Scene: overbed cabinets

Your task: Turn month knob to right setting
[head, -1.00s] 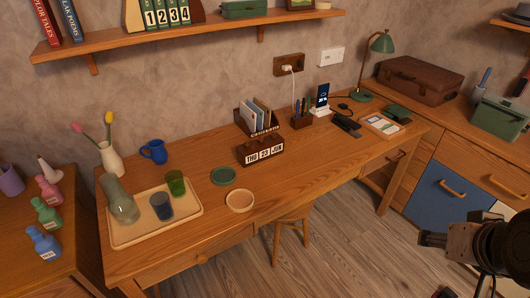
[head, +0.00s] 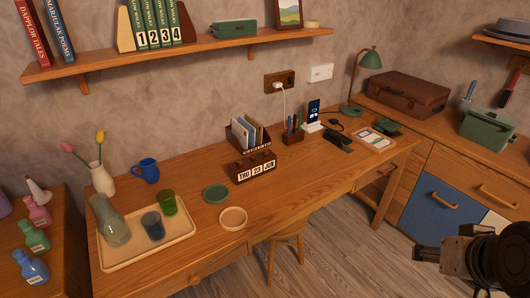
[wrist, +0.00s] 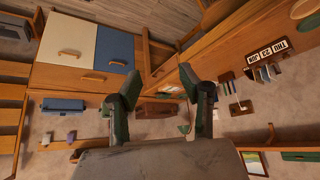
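The dark wooden block calendar (head: 254,169) stands on the desk in the head view and reads THU 23 JUN, with JUN at its right end. Its month knob is too small to make out. The calendar also shows upside down at the right of the wrist view (wrist: 268,60). My gripper (head: 428,254) is at the lower right of the head view, well away from the calendar. In the wrist view my gripper (wrist: 160,74) has its two fingers spread apart with nothing between them.
A letter holder (head: 240,133) stands right behind the calendar. A green coaster (head: 215,194) and a round wooden dish (head: 233,218) lie in front of it to the left. A tray (head: 180,235) holds glasses and a carafe. A stool (head: 287,239) stands before the desk.

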